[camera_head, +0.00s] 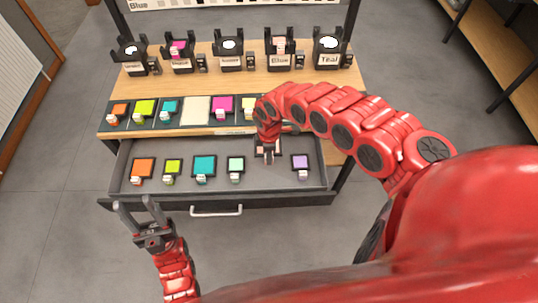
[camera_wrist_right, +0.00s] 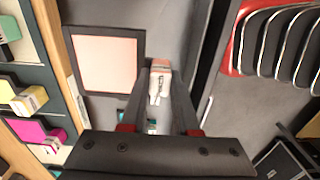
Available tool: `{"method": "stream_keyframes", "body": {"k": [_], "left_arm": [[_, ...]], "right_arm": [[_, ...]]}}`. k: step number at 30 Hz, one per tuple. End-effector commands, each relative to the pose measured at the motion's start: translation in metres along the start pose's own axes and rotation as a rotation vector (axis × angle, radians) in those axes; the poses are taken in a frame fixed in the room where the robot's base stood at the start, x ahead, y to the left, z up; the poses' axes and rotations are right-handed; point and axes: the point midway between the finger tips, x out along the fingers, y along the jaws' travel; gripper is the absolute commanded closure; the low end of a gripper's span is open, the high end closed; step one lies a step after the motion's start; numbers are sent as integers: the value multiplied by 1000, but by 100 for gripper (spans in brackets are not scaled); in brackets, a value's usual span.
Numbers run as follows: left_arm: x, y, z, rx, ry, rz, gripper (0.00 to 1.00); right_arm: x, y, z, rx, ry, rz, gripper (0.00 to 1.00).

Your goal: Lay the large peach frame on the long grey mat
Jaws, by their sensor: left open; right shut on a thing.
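The peach frame (camera_wrist_right: 105,62), a peach square with a dark border, is in the right wrist view, left of my fingers. My right gripper (camera_head: 268,156) is shut on its pale tab (camera_wrist_right: 163,72). In the head view they are over the open drawer, and the gripper mostly hides the frame; I cannot tell whether it touches the drawer floor. A long dark grey mat (camera_head: 152,123) lies along the table's front with several coloured frames and a cream panel (camera_head: 196,110) in its row. My left gripper (camera_head: 136,207) is open and empty, left of the drawer handle.
The drawer (camera_head: 215,198) also holds orange (camera_head: 143,167), lime (camera_head: 172,166), teal (camera_head: 205,164), mint (camera_head: 236,163) and lilac (camera_head: 300,161) frames. Several labelled stands (camera_head: 230,58) line the table's back. My right arm covers the mat's right part.

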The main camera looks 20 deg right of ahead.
Motion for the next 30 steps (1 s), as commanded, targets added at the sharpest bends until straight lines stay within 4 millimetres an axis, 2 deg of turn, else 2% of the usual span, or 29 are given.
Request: {"method": "stream_keyframes", "body": {"k": [1,30], "left_arm": [[12,-1,-2,0,0,0,50],[117,-6,-20,0,0,0,50]], "right_arm": [[-12,0,0,0,0,1,100],[-118,0,0,0,2,2,100]]}}
